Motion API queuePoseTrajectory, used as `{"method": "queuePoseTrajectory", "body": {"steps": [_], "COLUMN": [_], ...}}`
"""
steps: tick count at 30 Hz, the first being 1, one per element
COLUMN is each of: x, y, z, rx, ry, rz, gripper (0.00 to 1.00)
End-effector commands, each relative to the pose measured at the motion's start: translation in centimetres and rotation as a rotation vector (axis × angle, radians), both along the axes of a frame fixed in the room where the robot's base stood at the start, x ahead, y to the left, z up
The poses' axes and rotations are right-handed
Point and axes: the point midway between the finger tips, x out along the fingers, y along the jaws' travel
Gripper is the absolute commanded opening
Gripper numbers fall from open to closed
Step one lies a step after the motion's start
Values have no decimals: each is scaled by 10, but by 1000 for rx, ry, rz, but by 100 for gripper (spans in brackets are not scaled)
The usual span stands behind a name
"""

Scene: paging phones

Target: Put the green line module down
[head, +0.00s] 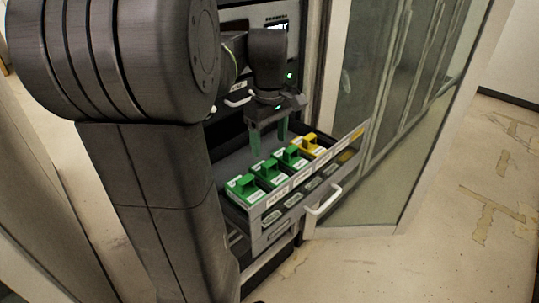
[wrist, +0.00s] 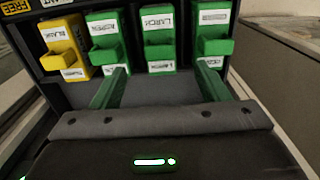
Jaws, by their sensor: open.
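Three green line modules, the nearest (head: 243,189), the middle (head: 267,175) and the farthest (head: 291,159), stand in a row in an open drawer. A yellow module (head: 316,147) ends the row. In the wrist view the middle green module (wrist: 158,45) reads "LARCH". Another green module (wrist: 105,42) is at its left and a third (wrist: 212,38) at its right, with the yellow module (wrist: 64,48) far left. My gripper (head: 268,148) is open, its green fingers apart and nothing between them. It is over the drawer, behind the row. In the wrist view the fingers (wrist: 164,72) point toward the LARCH module.
The grey drawer (head: 225,172) is pulled out, its floor bare behind the modules. Its front has labels and a white handle (head: 322,203). A glass-panelled door (head: 390,110) stands open at the right. The floor (head: 440,260) beyond is clear.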

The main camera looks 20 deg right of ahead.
Motion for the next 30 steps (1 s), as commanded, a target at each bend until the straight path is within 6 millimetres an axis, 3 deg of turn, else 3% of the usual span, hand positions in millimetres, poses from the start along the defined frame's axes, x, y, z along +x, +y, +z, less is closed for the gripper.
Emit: {"method": "queuePoseTrajectory", "body": {"steps": [3, 8, 30], "x": [1, 0, 0], "y": [0, 0, 0], "z": [17, 27, 21], "rx": [-1, 0, 1], "ry": [-1, 0, 1], "rz": [0, 0, 0], "gripper": [69, 69, 69]}}
